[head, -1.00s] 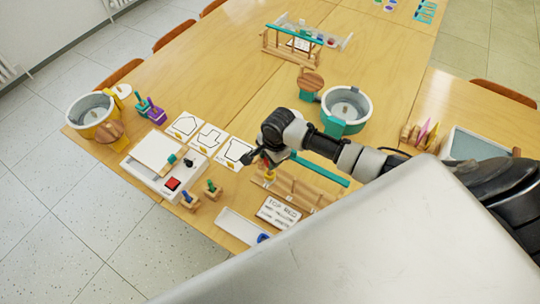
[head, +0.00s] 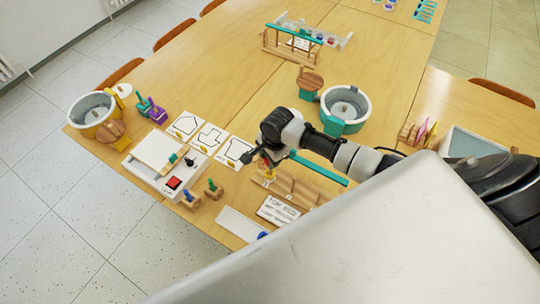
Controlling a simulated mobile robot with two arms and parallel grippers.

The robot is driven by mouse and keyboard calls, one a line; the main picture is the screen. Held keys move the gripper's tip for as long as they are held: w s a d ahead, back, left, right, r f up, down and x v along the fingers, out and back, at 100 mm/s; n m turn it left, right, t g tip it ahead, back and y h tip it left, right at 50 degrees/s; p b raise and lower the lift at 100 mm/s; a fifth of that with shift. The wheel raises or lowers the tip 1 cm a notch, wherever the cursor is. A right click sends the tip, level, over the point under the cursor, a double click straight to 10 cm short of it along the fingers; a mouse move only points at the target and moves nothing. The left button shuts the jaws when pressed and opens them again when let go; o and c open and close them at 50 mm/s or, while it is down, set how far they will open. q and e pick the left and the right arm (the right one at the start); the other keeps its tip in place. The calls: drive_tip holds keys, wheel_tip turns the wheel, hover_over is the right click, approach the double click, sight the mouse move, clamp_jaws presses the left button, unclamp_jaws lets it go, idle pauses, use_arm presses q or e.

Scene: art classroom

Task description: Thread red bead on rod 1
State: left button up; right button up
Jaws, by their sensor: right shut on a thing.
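My right gripper (head: 259,158) reaches in from the right and points down over the near wooden bead rack (head: 290,186). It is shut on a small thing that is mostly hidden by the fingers. A small patch of red shows just under the fingertips, which I take for the red bead. A yellow bead (head: 270,176) shows right below, at the rack's left end. Whether the red bead is around a rod or just above it is too small to tell. My left gripper is not in view.
A white tray (head: 240,225) lies in front of the rack. Small wooden blocks with coloured pegs (head: 213,190) and a white device with a red button (head: 158,180) stand left. A grey-and-teal basin (head: 345,107) is behind my arm. The table's middle is clear.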

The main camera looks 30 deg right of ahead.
drive_tip(key=shift+p, duration=0.35)
idle(0.5)
drive_tip(key=shift+f, duration=0.5)
idle(0.5)
idle(0.3)
drive_tip(key=shift+p, duration=0.5)
drive_tip(key=shift+p, duration=0.35)
idle(0.3)
drive_tip(key=shift+f, duration=0.15)
idle(0.5)
drive_tip(key=shift+f, duration=0.45)
drive_tip(key=shift+w+g+p, duration=0.1)
drive_tip(key=shift+g+p, duration=0.2)
drive_tip(key=shift+p, duration=0.15)
idle(0.9)
